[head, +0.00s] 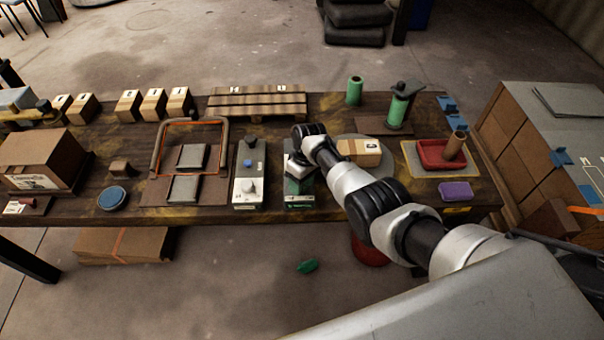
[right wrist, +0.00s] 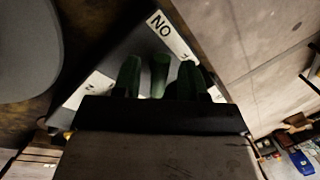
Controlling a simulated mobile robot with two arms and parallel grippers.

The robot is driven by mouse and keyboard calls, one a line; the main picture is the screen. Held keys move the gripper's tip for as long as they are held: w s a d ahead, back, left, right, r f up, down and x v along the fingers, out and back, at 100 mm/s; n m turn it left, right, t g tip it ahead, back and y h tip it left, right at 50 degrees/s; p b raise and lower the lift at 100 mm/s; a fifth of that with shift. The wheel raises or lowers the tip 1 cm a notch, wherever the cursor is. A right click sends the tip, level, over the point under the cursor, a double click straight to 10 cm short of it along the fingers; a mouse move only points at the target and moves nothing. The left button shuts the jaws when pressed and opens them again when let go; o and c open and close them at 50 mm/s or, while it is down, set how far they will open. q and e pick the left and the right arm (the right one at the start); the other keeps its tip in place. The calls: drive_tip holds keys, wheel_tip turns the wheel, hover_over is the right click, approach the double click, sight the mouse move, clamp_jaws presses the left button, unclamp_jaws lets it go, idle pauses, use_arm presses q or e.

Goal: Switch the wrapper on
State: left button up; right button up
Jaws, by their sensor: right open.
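A dark switch box with a green and white front (head: 300,202) stands at the table's front edge, partly hidden by my right gripper (head: 299,172). In the right wrist view a white label (right wrist: 172,36) on the box reads ON upside down. A green upright piece (right wrist: 160,74), seemingly the switch lever, stands between my right gripper's green-looking fingers (right wrist: 159,82). The gripper is open; I cannot tell whether it touches the lever. Right of the box is a grey round turntable (head: 388,161) with a carton (head: 359,152) on it. My left gripper is not in view.
A second control box (head: 249,187) with a blue button and pale knob stands close left. Behind the turntable is a post with a green roll (head: 398,110). A red tray (head: 438,155) and purple block (head: 456,191) are right.

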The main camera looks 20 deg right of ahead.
wheel_tip(320, 180, up, 10)
drive_tip(key=w+d+p, duration=0.1)
drive_tip(key=shift+d+r, duration=0.15)
drive_tip(key=shift+d, duration=0.15)
idle(0.3)
